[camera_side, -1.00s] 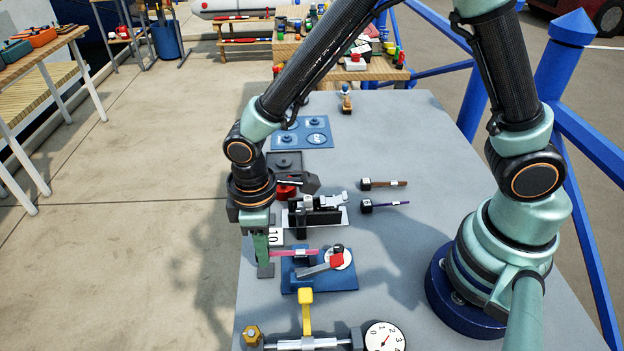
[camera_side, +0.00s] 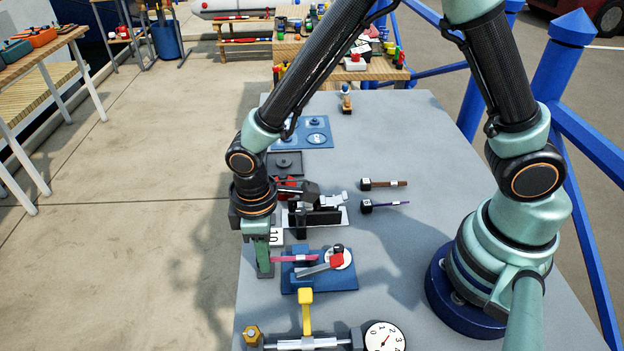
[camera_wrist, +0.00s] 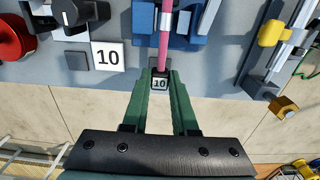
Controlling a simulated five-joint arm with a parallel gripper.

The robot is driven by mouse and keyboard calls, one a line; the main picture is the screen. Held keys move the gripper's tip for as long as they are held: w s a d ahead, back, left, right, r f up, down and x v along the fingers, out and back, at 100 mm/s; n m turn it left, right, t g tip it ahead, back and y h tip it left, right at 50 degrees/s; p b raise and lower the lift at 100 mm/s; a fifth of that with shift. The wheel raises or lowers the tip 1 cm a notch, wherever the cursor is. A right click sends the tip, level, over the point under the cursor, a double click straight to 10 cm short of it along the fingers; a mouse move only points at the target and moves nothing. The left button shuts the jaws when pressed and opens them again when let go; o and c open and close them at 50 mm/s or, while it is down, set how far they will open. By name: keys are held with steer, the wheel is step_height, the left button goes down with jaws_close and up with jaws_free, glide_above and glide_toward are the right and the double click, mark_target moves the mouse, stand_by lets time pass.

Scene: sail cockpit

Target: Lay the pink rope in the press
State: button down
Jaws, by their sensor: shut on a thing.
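My gripper (camera_wrist: 161,78) is shut on the dark end block of the pink rope (camera_wrist: 164,48); the block carries a "10" tag. In the side view the gripper (camera_side: 265,268) is at the left edge of a blue fixture (camera_side: 325,281). The rope (camera_side: 292,259) points right from it, over the fixture's left part. The fixture has a blue block, a red-ended lever and a round white part; it may be the press. In the wrist view the rope runs between its blue parts (camera_wrist: 144,19). I cannot tell whether the rope touches them; its far end is hidden.
A "10" card (camera_wrist: 108,57) lies beside the fixture. A black and silver clamp-like device (camera_side: 314,214) stands behind it. A gauge (camera_side: 384,337) and yellow-handled bar device (camera_side: 306,310) are in front.

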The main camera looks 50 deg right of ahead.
steer(key=shift+f, duration=1)
steer(key=shift+c, duration=1.1)
jaws_free()
steer(key=shift+r, duration=0.15)
steer(key=shift+r, duration=3.45)
